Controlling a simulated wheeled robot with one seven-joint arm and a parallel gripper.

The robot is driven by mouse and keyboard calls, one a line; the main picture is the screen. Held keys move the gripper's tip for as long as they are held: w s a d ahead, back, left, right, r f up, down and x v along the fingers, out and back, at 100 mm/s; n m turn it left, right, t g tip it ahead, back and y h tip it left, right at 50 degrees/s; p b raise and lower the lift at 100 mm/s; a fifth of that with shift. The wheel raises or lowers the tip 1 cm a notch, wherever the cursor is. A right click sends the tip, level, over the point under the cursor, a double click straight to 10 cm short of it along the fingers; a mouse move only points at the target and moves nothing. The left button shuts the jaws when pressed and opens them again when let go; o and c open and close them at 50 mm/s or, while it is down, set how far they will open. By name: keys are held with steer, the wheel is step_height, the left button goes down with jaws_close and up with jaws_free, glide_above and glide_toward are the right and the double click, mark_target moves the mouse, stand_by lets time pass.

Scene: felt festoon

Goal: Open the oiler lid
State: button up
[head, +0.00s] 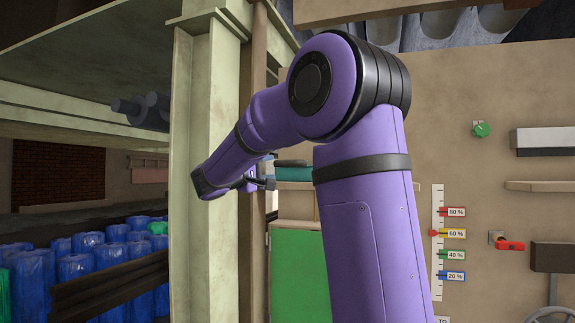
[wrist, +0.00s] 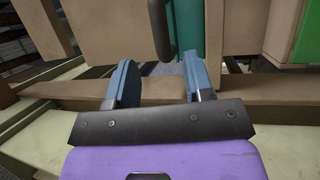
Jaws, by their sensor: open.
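A teal part with a dark top (head: 293,172), which may be the oiler and its lid, shows behind my arm in the head view, partly hidden by it. In the wrist view a teal body (wrist: 188,28) with a dark rounded bar (wrist: 162,28) beside it stands beyond my fingertips. My gripper (wrist: 160,78) is open, with its two blue-grey fingers apart and nothing between them. The teal body and bar look apart from the fingers. In the head view my gripper (head: 265,183) is small and mostly hidden, just left of the teal part.
A pale green post (head: 205,110) stands close beside my gripper. A green panel (head: 299,270) is below the teal part. The tan panel at right carries a percent scale (head: 437,240), a red-handled valve (head: 510,245) and a green knob (head: 481,130). Blue drums (head: 75,268) stand at lower left.

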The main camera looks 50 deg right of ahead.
mark_target(285, 164)
steer(key=d, duration=0.3)
steer(key=d+r, duration=0.1)
steer(key=d, duration=0.4)
steer(key=shift+s+d+r, duration=0.1)
steer(key=shift+d+r, duration=0.2)
jaws_close()
